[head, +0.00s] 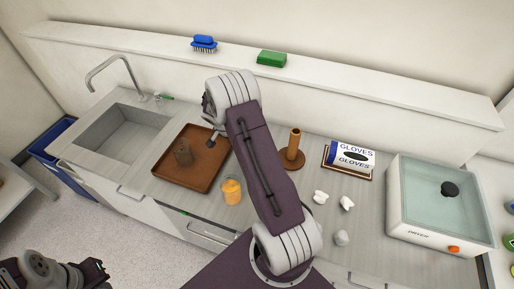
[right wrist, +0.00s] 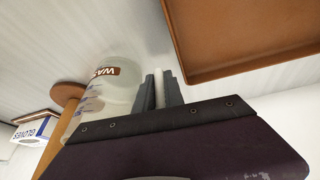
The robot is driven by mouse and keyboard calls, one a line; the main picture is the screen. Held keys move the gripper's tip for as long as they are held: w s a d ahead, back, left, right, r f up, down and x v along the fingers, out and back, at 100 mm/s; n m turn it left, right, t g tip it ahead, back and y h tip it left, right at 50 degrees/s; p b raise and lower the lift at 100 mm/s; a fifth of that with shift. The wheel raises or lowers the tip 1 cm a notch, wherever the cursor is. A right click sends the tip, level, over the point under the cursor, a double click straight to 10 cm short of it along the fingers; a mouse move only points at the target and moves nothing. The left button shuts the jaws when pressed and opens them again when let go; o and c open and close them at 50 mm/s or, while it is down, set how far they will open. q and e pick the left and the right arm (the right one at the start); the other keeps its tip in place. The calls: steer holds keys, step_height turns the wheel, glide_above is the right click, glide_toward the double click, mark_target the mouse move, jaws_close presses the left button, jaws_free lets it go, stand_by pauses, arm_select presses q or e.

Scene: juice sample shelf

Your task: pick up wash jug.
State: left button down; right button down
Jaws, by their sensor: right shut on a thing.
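The wash jug (right wrist: 112,92) is a translucent vessel with a brown label reading WAS and blue marks, in the right wrist view. My right gripper (right wrist: 159,90) is shut there on a narrow white part, apparently the jug's handle, with the jug body just left of the fingers. In the head view my right arm hides the jug and the fingertips. My left gripper (head: 92,272) is low at the left of the head view, away from the counter; its jaws are unclear.
An orange-filled container (head: 231,191) stands near the front edge.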

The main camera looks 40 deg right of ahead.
steer(key=shift+r, duration=0.1)
stand_by(0.3)
steer(key=r, duration=0.1)
steer(key=r+b, duration=0.1)
steer(key=r, duration=0.2)
steer(key=shift+s+a+r, duration=0.1)
steer(key=shift+s+a, duration=0.1)
steer(key=shift+a, duration=0.05)
steer(key=s+a+r+b, duration=0.2)
steer(key=s+a+r, duration=0.4)
steer(key=s+a, duration=0.1)
steer(key=shift+s+a+r+b, duration=0.35)
steer(key=shift+s+b, duration=0.05)
steer(key=shift+s, duration=0.15)
